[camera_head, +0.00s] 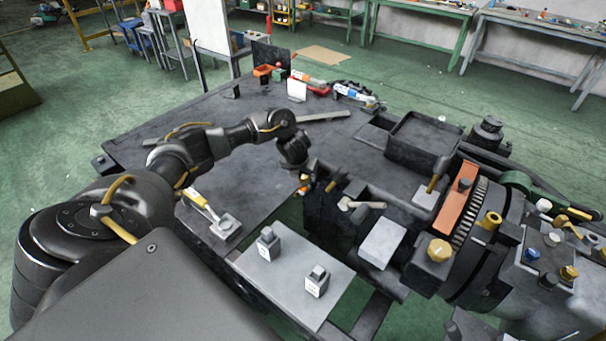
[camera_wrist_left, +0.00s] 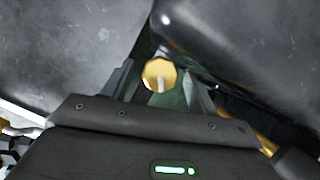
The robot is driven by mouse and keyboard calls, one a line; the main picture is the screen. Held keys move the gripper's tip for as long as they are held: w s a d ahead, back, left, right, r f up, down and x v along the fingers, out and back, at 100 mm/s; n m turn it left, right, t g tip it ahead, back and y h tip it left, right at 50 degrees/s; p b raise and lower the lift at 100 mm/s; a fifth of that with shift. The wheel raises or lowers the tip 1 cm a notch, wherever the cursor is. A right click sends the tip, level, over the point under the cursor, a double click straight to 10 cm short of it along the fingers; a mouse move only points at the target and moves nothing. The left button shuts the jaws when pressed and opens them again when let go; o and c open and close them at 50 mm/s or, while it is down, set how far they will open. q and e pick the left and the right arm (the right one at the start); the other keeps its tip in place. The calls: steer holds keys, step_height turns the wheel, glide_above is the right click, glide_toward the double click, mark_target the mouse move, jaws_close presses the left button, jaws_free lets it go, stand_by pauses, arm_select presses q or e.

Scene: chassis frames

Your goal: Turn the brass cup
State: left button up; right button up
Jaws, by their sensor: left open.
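A round brass cup (camera_wrist_left: 159,74) with a pale bar across its face shows in the left wrist view, between the two fingers of my left gripper (camera_wrist_left: 161,88). The fingers stand apart on either side of it, with visible gaps. I cannot tell how far the cup is from the fingertips in depth. In the head view my left gripper (camera_head: 314,178) is over the near edge of the machine, at the dark block; the cup there is mostly hidden or too small to make out. My right gripper is out of view.
The grey machine bed (camera_head: 255,150) lies under my left arm. A pale-handled lever (camera_head: 362,204), a light grey block (camera_head: 383,244) and a brass knob (camera_head: 439,250) are right of the gripper. A plate (camera_head: 290,278) with two small blocks is nearer. A dark tray (camera_head: 419,140) stands behind.

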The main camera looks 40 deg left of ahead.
arm_select(q)
steer(key=shift+r, duration=0.1)
steer(key=c, duration=1)
steer(key=shift+b, duration=0.3)
steer(key=m+b, duration=0.1)
steer(key=m+h+b, duration=0.1)
steer(key=b, duration=0.1)
steer(key=shift+a+f+m, duration=0.15)
steer(key=shift+f+m, duration=0.05)
steer(key=shift+m, duration=0.1)
steer(key=shift+r+b, duration=0.1)
steer(key=shift+b, duration=0.25)
steer(key=shift+r+m, duration=0.15)
steer(key=shift+m, duration=0.15)
steer(key=o, duration=1)
